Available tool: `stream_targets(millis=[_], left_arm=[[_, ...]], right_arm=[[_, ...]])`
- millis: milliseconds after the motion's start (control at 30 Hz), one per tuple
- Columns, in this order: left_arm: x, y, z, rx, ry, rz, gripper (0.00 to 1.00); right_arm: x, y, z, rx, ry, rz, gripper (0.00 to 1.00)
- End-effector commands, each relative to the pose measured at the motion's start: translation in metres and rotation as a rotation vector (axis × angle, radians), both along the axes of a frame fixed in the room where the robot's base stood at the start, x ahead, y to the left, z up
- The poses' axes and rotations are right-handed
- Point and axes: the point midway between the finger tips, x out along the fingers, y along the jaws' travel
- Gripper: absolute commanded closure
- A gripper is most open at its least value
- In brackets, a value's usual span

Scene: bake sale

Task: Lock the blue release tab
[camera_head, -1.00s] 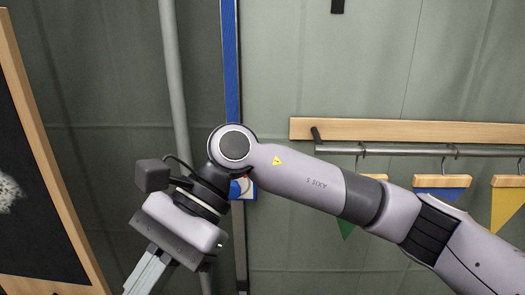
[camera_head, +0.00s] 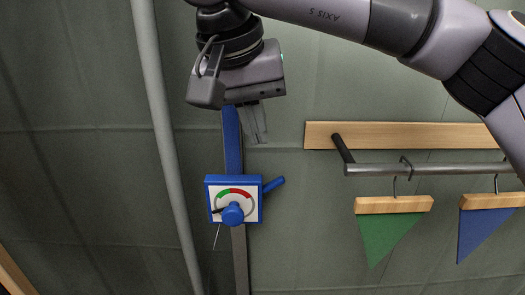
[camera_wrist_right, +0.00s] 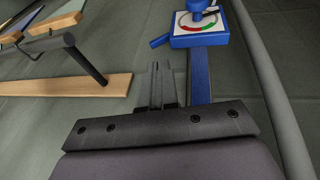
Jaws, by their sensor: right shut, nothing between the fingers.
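A blue box with a white face (camera_head: 212,190) is mounted on a vertical post. Its face carries a green and red arc, a dark pointer towards the left and a round blue knob (camera_head: 232,214). In the right wrist view, the box (camera_wrist_right: 199,40) is at the top and the tab (camera_wrist_right: 160,40) points left. My right gripper (camera_head: 259,138) is shut and empty, pointing down above the box, apart from the tab. It also shows in the wrist view (camera_wrist_right: 162,72). My left gripper is out of view.
A wooden rail (camera_head: 322,136) with a metal bar (camera_head: 420,169) is at the right, with a green pennant (camera_head: 385,235) and a blue pennant (camera_head: 480,230) hanging from it. A grey pipe (camera_head: 165,130) runs left of the post. The wall below the tab looks clear.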

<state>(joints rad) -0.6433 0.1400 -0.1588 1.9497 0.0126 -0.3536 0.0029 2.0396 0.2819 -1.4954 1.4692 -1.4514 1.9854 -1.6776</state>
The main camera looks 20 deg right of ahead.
Motion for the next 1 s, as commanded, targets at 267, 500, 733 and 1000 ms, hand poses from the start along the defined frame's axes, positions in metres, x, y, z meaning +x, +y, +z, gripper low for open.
stream_targets(millis=[267, 500, 733, 1000], left_arm=[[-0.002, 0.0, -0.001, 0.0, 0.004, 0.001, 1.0], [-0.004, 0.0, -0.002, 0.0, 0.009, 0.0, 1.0], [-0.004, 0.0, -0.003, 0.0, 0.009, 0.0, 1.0], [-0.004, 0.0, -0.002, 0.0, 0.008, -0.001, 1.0]], right_arm=[[0.001, -0.005, 0.006, -0.021, -0.013, -0.004, 1.0], [0.001, -0.005, 0.004, -0.02, -0.012, -0.004, 1.0], [0.007, -0.013, -0.021, -0.02, -0.009, -0.005, 1.0], [0.018, -0.026, -0.066, -0.02, -0.01, -0.005, 1.0]])
